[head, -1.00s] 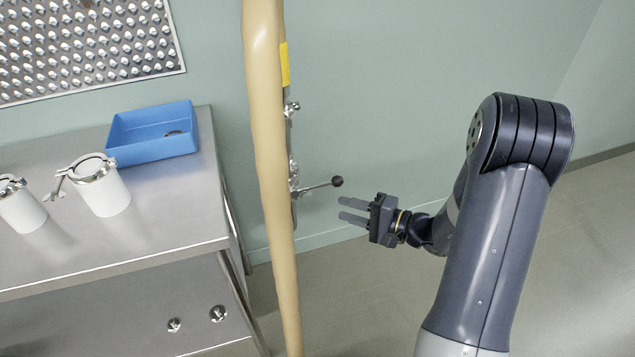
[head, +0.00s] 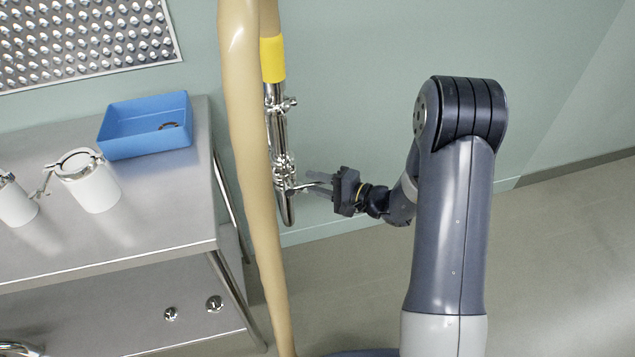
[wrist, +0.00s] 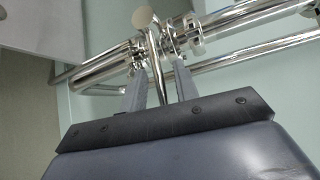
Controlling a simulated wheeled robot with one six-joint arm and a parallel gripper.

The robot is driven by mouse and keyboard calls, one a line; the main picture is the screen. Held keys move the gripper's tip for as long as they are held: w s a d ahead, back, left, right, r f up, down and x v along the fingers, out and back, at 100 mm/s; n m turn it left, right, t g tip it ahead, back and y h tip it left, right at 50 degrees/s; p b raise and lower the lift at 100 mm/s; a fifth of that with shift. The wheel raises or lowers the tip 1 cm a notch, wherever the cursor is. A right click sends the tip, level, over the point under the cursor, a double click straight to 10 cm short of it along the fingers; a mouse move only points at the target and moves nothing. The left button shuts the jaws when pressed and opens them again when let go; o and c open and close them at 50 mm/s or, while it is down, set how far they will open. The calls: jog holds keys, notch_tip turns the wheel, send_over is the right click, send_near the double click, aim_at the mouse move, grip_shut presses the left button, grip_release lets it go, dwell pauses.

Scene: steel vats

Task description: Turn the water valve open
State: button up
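The water valve is on a steel pipe (head: 276,125) against the wall. Its thin steel lever (head: 303,186) sticks out to the right; in the wrist view the lever (wrist: 155,70) ends in a round knob (wrist: 143,17). My gripper (head: 318,182) is at the lever; in the wrist view my gripper (wrist: 160,82) has its two fingers apart, one on each side of the lever. A gap shows beside the lever, so the fingers do not look closed on it. In the head view the knob is hidden by my gripper.
A tan hose (head: 251,150) hangs just left of the pipe. A steel table (head: 165,215) stands at left with a blue bin (head: 147,140) and white canisters (head: 90,185). Open floor (head: 560,270) lies at right.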

grip_shut()
dwell(0.3)
